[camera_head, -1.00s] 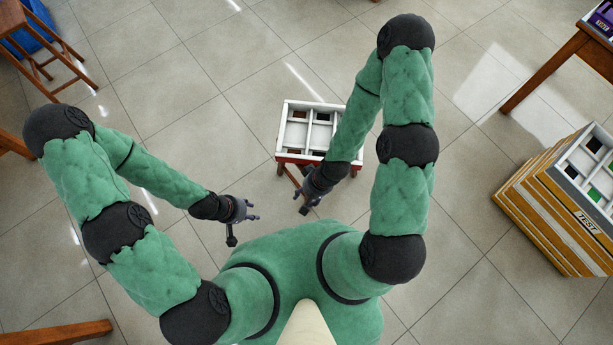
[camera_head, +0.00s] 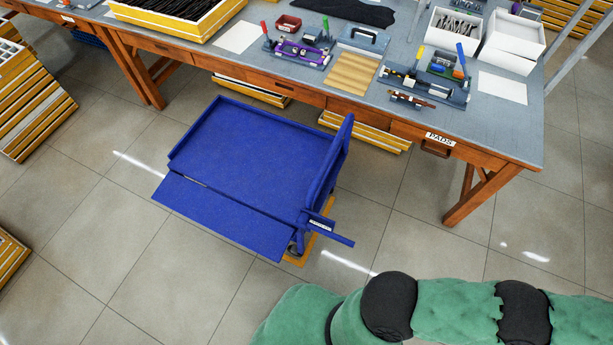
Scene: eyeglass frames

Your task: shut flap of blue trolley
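The blue trolley (camera_head: 255,148) stands on the tiled floor in front of the workbench, its flat bed empty. Its flap (camera_head: 218,215) is a long blue panel along the near side of the bed, folded outward and lying open, roughly level with the bed. An upright blue end panel (camera_head: 333,160) rises at the trolley's right end, with a small labelled bar low at its near corner. Green and black links of one of my arms show at the bottom right. Neither of my grippers is in view.
A wooden workbench (camera_head: 500,135) with trays, fixtures and white boxes (camera_head: 513,42) stands behind the trolley. Stacked yellow-edged trays (camera_head: 30,105) stand at the left, with more (camera_head: 10,258) at the lower left. The floor in front of the trolley is clear.

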